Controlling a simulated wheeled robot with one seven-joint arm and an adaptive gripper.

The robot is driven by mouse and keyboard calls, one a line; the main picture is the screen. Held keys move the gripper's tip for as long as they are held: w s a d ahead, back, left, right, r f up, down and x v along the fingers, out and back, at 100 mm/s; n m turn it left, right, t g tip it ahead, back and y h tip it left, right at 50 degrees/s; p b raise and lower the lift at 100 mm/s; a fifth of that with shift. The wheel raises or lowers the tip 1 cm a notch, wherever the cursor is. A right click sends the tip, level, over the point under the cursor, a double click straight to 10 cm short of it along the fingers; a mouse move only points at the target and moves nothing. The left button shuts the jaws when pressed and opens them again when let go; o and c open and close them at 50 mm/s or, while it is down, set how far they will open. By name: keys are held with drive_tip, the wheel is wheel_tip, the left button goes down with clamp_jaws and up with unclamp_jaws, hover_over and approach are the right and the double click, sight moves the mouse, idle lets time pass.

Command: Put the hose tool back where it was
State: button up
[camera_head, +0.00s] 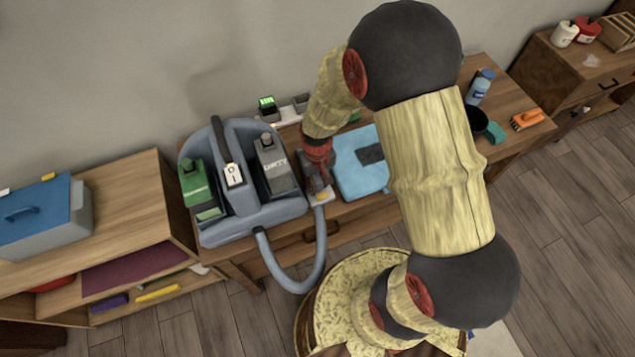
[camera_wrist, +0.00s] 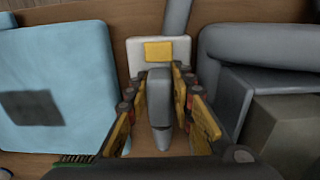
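In the head view my gripper (camera_head: 318,175) points down just right of the blue-grey cleaning machine (camera_head: 245,218). The grey hose (camera_head: 300,284) loops from the machine's front up to there. My gripper mostly hides the tool in this view.
A light blue box (camera_head: 358,183) lies close right of my gripper and fills the left of the wrist view (camera_wrist: 60,60). The machine's green tank (camera_head: 199,190) and dark tank (camera_head: 275,168) stand at left. A spray bottle (camera_head: 481,86) and orange brush (camera_head: 527,119) are farther right.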

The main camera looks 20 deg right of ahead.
drive_tip(key=o, duration=0.4)
drive_tip(key=shift+r, duration=0.1)
wheel_tip(320, 180, up, 12)
drive_tip(key=p, duration=0.4)
wheel_tip(320, 180, up, 15)
drive_tip(key=t, duration=0.2)
hover_over(317, 181)
drive_tip(key=s, duration=0.3)
drive_tip(key=s+r+t, duration=0.3)
drive_tip(key=s+r, duration=0.8)
drive_tip(key=r, duration=0.1)
drive_tip(key=shift+t, duration=0.3)
